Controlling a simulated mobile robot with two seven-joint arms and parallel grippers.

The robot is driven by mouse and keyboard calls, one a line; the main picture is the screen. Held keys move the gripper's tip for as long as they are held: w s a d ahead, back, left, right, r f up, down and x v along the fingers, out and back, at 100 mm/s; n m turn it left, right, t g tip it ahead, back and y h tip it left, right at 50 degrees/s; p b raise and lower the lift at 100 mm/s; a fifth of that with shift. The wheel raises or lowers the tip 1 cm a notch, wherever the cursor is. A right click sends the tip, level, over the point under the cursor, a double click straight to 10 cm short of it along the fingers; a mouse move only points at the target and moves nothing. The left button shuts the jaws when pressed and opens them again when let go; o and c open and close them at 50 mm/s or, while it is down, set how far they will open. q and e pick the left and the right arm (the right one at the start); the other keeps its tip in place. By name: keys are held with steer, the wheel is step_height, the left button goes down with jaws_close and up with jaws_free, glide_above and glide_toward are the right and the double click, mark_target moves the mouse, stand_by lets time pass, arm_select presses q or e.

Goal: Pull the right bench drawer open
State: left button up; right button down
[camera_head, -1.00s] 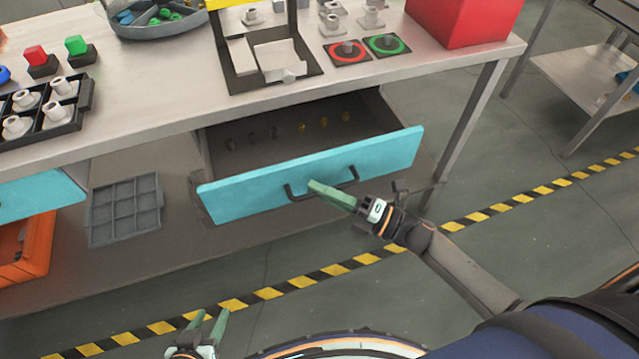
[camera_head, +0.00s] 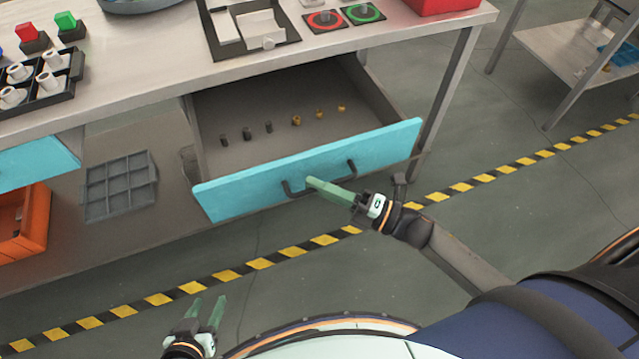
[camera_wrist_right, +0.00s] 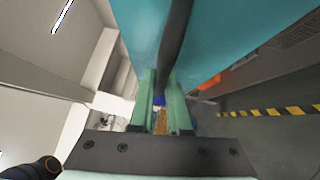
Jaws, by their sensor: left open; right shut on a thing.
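The right bench drawer (camera_head: 236,196) has a turquoise front and stands well open under the bench top. Several small dark and brass-coloured parts stand in a row on its floor. My right gripper (camera_head: 313,183) is shut on the black bar handle (camera_head: 343,178) at the middle of the drawer front. In the right wrist view the dark handle bar (camera_wrist_right: 176,40) runs down between the green fingers (camera_wrist_right: 160,100), close to the turquoise front (camera_wrist_right: 225,30). My left gripper (camera_head: 207,309) is open and empty over the floor at the lower left, away from the bench.
The bench top (camera_head: 140,70) carries a black tray (camera_head: 255,28), coloured buttons and a rack of white parts. A grey divided tray (camera_head: 120,185) and an orange bin (camera_head: 32,225) sit on the lower shelf. Striped floor tape crosses open floor before the bench.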

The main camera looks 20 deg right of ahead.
steer(key=c, duration=0.9)
jaws_free()
arm_select(q)
steer(key=shift+w, duration=0.1)
steer(key=shift+w+d+f+b, duration=0.1)
steer(key=shift+d+f+b, duration=0.15)
steer(key=shift+d+b, duration=0.3)
arm_select(e)
steer(key=shift+v, duration=6.3)
arm_select(q)
steer(key=shift+a, duration=0.15)
arm_select(e)
steer(key=shift+w+r, duration=0.1)
